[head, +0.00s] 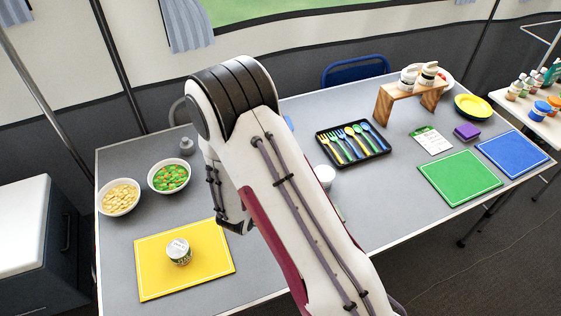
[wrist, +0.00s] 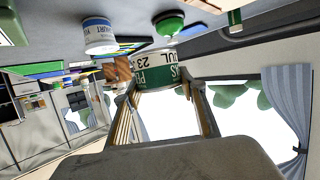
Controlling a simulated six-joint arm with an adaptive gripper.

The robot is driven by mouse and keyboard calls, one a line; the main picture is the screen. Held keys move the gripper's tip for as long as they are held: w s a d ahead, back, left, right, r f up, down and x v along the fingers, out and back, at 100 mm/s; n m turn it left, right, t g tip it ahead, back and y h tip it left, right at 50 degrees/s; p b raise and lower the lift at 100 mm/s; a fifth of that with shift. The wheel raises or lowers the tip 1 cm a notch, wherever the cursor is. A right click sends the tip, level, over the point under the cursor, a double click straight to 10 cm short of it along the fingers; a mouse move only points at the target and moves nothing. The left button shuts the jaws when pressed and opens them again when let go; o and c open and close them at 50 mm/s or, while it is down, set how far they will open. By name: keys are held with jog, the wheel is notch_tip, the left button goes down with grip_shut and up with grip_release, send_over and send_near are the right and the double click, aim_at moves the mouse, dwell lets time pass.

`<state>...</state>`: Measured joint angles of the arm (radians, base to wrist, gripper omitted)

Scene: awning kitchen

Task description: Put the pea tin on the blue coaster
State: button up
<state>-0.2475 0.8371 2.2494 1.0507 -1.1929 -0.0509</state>
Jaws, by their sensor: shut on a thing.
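In the wrist view, which looks upside down, my gripper (wrist: 164,84) is shut on a tin with a green and white label, the pea tin (wrist: 160,72). Its printed letters are partly legible. In the head view my arm hides the held tin and the fingertips. A blue patch (head: 288,122) shows at the arm's right edge on the table; it may be the blue coaster, mostly hidden. Another tin (head: 179,252) stands upright on the yellow mat (head: 215,267).
Two bowls of food (head: 119,198) stand at the left. A white tub (head: 325,176) stands right of my arm; a cutlery tray (head: 353,144) lies beyond it. A wooden stand (head: 384,103), a green mat (head: 459,178) and a blue mat (head: 512,153) are farther right.

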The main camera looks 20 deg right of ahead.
jog(key=w+d+f+m+g+h, duration=0.1)
jog(key=w+d, duration=0.2)
jog(key=d, duration=0.7)
jog(key=w+d+r+n+t+y, duration=0.1)
jog(key=w+d+n+t+y, duration=0.15)
jog(key=w, duration=0.65)
jog(key=w+d+r+n+t+y, duration=0.1)
jog(key=w+d+n+t+y, duration=0.15)
jog(key=w, duration=0.65)
jog(key=w+a+n+y, duration=0.3)
jog(key=w+n+y, duration=0.3)
jog(key=y, duration=0.1)
jog(key=shift+r, duration=0.2)
